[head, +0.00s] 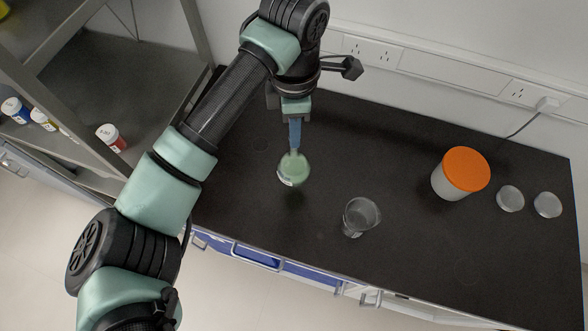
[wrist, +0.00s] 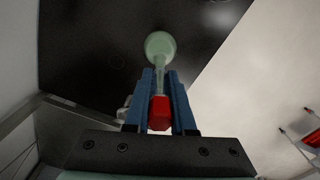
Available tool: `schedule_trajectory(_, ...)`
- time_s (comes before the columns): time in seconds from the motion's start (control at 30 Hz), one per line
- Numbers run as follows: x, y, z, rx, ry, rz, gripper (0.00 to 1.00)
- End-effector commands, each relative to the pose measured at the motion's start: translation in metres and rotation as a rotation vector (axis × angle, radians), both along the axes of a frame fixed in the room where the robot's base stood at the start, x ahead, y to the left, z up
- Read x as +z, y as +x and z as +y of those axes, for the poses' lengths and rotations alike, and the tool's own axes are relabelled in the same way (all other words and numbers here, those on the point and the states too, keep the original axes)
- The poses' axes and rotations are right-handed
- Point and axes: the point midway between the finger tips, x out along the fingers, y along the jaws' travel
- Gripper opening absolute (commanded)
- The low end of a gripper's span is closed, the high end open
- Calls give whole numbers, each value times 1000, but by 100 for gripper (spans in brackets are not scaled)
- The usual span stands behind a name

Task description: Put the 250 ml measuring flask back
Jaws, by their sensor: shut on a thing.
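The measuring flask (head: 294,170) has a round, pale green bulb and a narrow neck. My gripper (head: 295,134) is shut on its neck, over the left part of the black bench top. In the wrist view my blue fingers (wrist: 160,105) stand on both sides of the neck, with a red stopper (wrist: 160,113) between them. The bulb (wrist: 160,45) points away from the gripper there. The flask hangs about upright; a dark shadow shows beside it. I cannot tell how far its base is above the bench.
A glass beaker (head: 361,216) stands to the right near the front edge. A white jar with an orange lid (head: 466,169) and two clear round dishes (head: 510,198) (head: 547,204) stand farther right on the bench (head: 420,245). A grey shelf (head: 95,85) with small bottles (head: 111,137) is at left.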

Motion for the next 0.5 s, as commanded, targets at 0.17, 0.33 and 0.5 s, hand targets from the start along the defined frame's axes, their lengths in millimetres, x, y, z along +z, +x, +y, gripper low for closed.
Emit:
schedule_trajectory(0.17, -29, -2, 0, 2, -1, 3, 0)
schedule_trajectory(0.33, -44, -1, 0, 3, 0, 1, 0)
schedule_trajectory(0.5, -65, -1, 0, 4, -1, 3, 0)
